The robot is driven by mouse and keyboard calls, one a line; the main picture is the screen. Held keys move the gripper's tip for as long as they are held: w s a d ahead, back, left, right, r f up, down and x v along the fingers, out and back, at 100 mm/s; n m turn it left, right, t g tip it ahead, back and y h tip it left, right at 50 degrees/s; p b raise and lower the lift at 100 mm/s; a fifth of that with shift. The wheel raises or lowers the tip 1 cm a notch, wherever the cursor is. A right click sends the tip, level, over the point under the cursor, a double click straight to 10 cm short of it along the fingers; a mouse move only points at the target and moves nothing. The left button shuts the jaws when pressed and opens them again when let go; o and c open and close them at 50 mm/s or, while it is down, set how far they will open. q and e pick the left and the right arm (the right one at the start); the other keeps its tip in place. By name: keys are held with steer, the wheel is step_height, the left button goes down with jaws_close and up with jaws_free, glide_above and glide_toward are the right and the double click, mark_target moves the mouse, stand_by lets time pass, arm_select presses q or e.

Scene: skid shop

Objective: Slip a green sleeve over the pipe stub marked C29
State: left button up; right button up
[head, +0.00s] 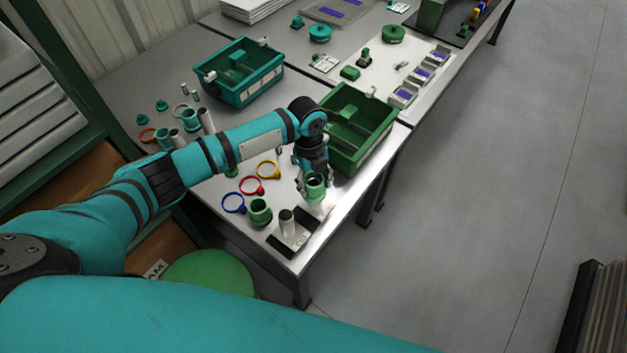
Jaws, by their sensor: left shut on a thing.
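My left gripper (313,177) points down over the near right part of the table and is shut on a green sleeve (316,188). A grey pipe stub (287,223) stands upright on a pale plate with dark ends, left of and nearer than the held sleeve. The sleeve is apart from this stub. I cannot read a C29 mark on it. Another green sleeve (260,211) stands on the table left of the stub. More grey stubs (207,121) stand farther left, partly behind my arm. My right gripper is not in view.
Blue (233,203), red (251,186) and yellow (268,170) rings lie left of the gripper. A green bin (374,150) stands close behind it, and a teal bin (265,83) farther back. The table's front edge is close to the stub plate.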

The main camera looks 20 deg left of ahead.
arm_select(q)
steer(key=shift+f, duration=0.1)
stand_by(0.3)
steer(key=o, duration=0.9)
steer(key=shift+o, duration=0.3)
steer(key=o, duration=0.4)
steer(key=shift+c, duration=0.2)
step_height(320, 180, up, 11)
steer(key=p, duration=1)
stand_by(0.4)
